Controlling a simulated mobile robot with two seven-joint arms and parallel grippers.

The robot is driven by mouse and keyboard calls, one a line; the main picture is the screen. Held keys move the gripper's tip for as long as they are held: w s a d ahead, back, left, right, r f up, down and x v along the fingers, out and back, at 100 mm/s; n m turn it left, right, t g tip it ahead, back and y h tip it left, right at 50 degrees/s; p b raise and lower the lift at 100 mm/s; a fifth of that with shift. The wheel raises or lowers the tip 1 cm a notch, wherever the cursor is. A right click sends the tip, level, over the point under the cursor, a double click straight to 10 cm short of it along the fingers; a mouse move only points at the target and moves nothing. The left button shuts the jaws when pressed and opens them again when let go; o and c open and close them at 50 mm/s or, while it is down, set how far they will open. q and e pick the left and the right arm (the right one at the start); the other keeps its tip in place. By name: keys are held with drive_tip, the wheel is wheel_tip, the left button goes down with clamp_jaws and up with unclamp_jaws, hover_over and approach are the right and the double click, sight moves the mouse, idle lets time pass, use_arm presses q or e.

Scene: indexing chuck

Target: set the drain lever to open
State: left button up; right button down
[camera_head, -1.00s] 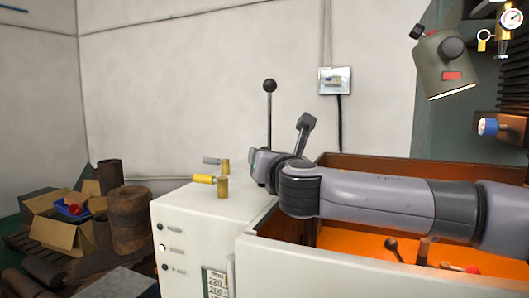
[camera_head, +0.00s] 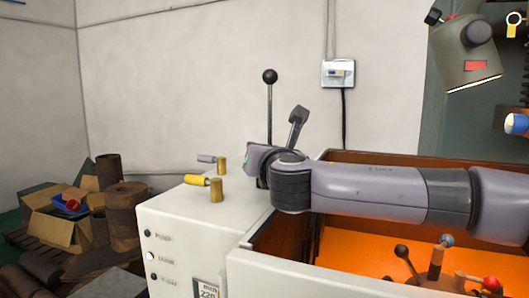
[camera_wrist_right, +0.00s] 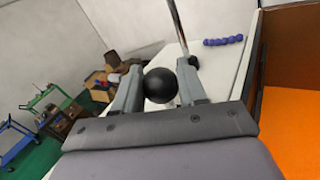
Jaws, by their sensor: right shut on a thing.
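My right gripper (camera_wrist_right: 160,78) shows in the right wrist view, its two fingers shut on a black ball knob (camera_wrist_right: 160,88). In the head view my right arm reaches in from the right across the white cabinet (camera_head: 180,225); its fingers and the held knob are hidden there behind my wrist. On the cabinet top stand two short brass posts, one with a yellow handle (camera_head: 197,180) and one with a grey handle (camera_head: 206,158), both pointing left. I cannot read which control is marked as the drain. My left gripper is not in view.
A tall upright rod with a black ball (camera_head: 269,76) stands behind my wrist. An orange-floored tray (camera_head: 350,255) with several small levers lies below my arm. A lamp (camera_head: 466,55) hangs at upper right. Cartons (camera_head: 55,230) and rusty cylinders stand at left.

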drive_tip(key=shift+d+r, duration=0.1)
drive_tip(key=shift+r, duration=2.85)
drive_tip(key=c, duration=0.7)
unclamp_jaws()
drive_tip(key=shift+f, duration=0.1)
drive_tip(key=shift+f, duration=0.1)
drive_tip(key=shift+s+f+b, duration=0.1)
drive_tip(key=shift+s+b, duration=0.25)
drive_tip(key=shift+s, duration=0.3)
drive_tip(key=shift+s+d+r+b, duration=0.1)
drive_tip(key=shift+s+d+b, duration=0.15)
drive_tip(key=shift+s, duration=0.7)
drive_tip(key=shift+s+d+r+b, duration=0.1)
drive_tip(key=shift+s+d+b, duration=0.2)
drive_tip(key=shift+s, duration=0.65)
drive_tip(key=shift+s+d+b, duration=0.1)
drive_tip(key=shift+s+b, duration=0.25)
drive_tip(key=shift+s, duration=0.6)
